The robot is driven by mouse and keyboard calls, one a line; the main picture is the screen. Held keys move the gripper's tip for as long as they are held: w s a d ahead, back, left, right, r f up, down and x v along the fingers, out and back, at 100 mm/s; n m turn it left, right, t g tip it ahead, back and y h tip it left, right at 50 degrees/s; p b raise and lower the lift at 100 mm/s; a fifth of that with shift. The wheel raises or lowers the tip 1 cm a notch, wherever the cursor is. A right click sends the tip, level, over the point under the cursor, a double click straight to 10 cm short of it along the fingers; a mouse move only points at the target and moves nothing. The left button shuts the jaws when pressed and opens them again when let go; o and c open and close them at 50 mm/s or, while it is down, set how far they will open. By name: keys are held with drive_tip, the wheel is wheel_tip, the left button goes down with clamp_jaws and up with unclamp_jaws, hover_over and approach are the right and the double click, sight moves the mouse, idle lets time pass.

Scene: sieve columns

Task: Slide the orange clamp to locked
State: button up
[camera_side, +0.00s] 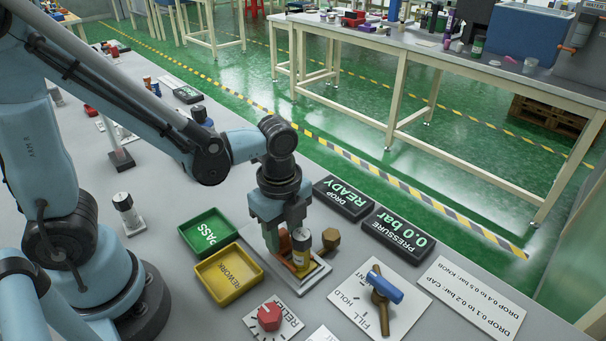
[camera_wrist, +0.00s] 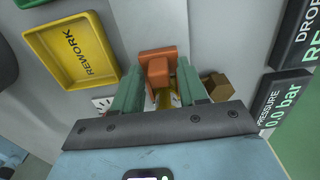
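The orange clamp (camera_wrist: 158,66) is in the upper middle of the wrist view, with a raised block on its near side. My gripper (camera_wrist: 161,72) has its two green fingers on either side of that block, with a small gap visible at the right and a narrower one at the left. In the side view my gripper (camera_side: 284,232) points down over the white base plate (camera_side: 313,277). The clamp (camera_side: 286,262) shows there only in part, low beside the yellow-and-white column (camera_side: 301,250). The clamp's lock marking is not readable.
A brown hex knob (camera_side: 331,238) stands close right of the column. A yellow REWORK tray (camera_side: 229,273) and green PASS tray (camera_side: 208,232) lie left. DROP (camera_side: 343,198) and PRESSURE (camera_side: 398,235) displays stand behind. A blue-handled valve (camera_side: 385,286) and red relief knob (camera_side: 269,316) are in front.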

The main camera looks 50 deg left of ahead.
sight(281, 230)
drive_tip(key=shift+r, duration=0.1)
drive_tip(key=shift+r, duration=2.9)
drive_tip(key=shift+a+r+n, duration=0.2)
drive_tip(key=shift+a+n, duration=0.15)
drive_tip(key=shift+n, duration=0.25)
drive_tip(key=w+a+r+n+t, duration=0.1)
drive_tip(key=a+r+n+t, duration=0.3)
drive_tip(key=n, duration=1.2)
drive_tip(key=a+t, duration=0.3)
drive_tip(key=shift+a+r+n, duration=0.2)
drive_tip(key=shift+n, duration=0.2)
